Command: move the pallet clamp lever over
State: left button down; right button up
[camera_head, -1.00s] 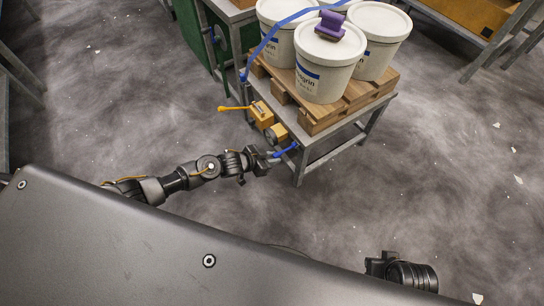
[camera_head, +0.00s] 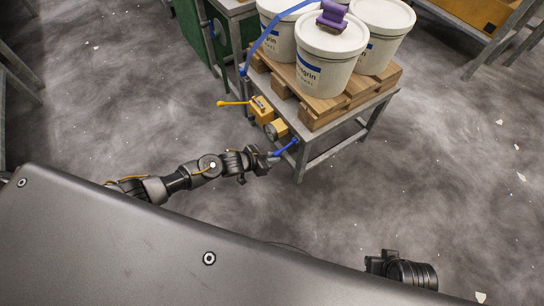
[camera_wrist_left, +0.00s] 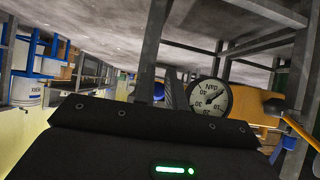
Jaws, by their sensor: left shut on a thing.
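A blue lever (camera_head: 286,148) sticks out from the near left edge of the pallet stand. My left gripper (camera_head: 270,160) is at its outer end, shut on it. In the left wrist view, a bit of blue (camera_wrist_left: 160,91) shows between the dark fingers, mostly hidden by the gripper body. A yellow lever (camera_head: 234,103) sticks out left from a yellow box (camera_head: 261,110) on the same edge, apart from my gripper. My right wrist and gripper (camera_head: 378,263) show at the lower right, partly hidden by my body; their jaws are unclear.
The stand (camera_head: 334,139) carries a wooden pallet (camera_head: 322,115) with white pails (camera_head: 326,72), a blue strap (camera_head: 268,36) and a purple handle-like block (camera_head: 332,17). A round gauge (camera_wrist_left: 210,97) faces the wrist camera.

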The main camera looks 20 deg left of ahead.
pick_arm(q)
jog(key=shift+w+d+r, duration=0.1)
jog(key=shift+w+r, duration=0.1)
jog(key=shift+r, duration=0.05)
jog(key=shift+w+d+f+b, duration=0.15)
jog(key=shift+f+b, duration=0.35)
jog(key=shift+f, duration=0.1)
jog(key=shift+w+d+f+b, duration=0.1)
jog(key=shift+f+b, duration=0.35)
jog(key=shift+f, duration=0.1)
jog(key=c, duration=2.1)
grip_release()
jog(key=shift+c, duration=0.2)
jog(key=o, duration=0.5)
jog(key=shift+c, duration=0.2)
jog(key=shift+s, duration=0.1)
jog(key=p+v, duration=0.3)
jog(key=v, duration=0.7)
jog(key=shift+s+a+r+p, duration=0.15)
jog(key=shift+s+a+p, duration=0.15)
jog(key=shift+p, duration=0.1)
